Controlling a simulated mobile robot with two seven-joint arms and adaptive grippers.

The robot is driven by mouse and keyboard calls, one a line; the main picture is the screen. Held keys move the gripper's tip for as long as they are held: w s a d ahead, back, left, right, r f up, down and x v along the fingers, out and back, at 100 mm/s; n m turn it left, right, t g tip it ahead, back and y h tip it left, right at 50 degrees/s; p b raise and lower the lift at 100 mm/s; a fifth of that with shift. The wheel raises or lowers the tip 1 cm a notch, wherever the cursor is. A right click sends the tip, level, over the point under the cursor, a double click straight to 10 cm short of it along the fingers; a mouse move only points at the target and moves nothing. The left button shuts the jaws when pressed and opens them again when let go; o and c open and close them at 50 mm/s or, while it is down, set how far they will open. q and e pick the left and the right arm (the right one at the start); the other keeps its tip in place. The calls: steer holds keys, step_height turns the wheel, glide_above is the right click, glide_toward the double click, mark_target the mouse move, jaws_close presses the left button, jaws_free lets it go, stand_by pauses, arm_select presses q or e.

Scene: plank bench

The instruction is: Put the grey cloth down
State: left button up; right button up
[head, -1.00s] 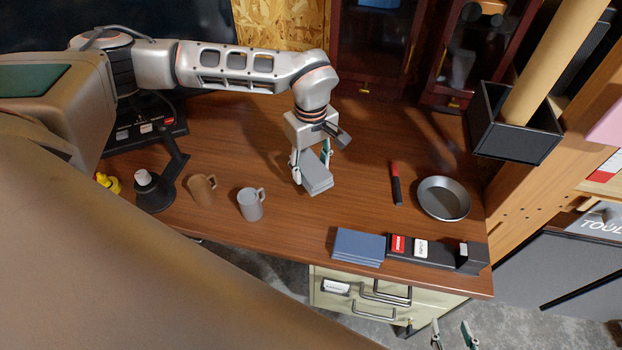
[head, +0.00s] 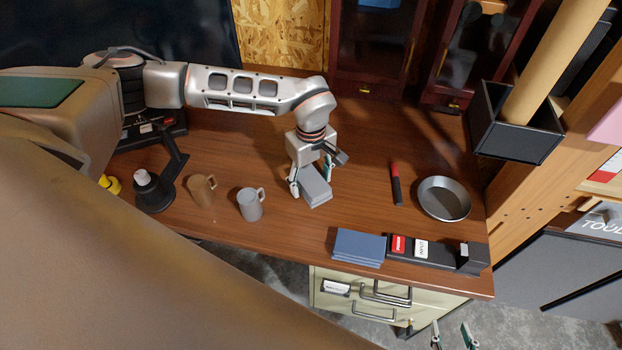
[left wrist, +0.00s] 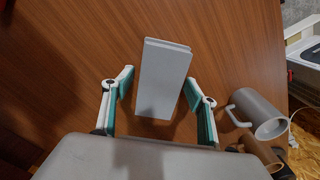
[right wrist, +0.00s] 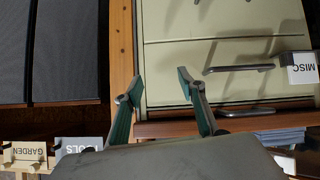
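The grey cloth (head: 315,189), a folded pale-grey block, lies on the brown plank bench (head: 270,225) near its middle. It also shows in the left wrist view (left wrist: 163,80). My left gripper (head: 311,180) is over it with one finger on each side. In the left wrist view the fingers are spread, with bench showing between them and the cloth's sides. The cloth's end closest to the palm is partly hidden in the head view. My right gripper (head: 452,338) is open and empty, off the bench's front edge by the drawer cabinet (head: 345,300).
A grey mug (head: 249,205) and a brown mug (head: 201,190) stand left of the cloth. To the right are a red-and-black marker (head: 396,185), a metal bowl (head: 443,199), a stack of blue cloths (head: 358,247) and a black labelled tray (head: 440,254). Bench around the cloth is clear.

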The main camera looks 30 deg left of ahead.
mark_target(311, 180)
stand_by(0.3)
arm_select(q)
step_height(311, 180, up, 12)
steer(key=shift+r, duration=0.2)
stand_by(0.3)
steer(key=shift+f, duration=0.1)
stand_by(0.4)
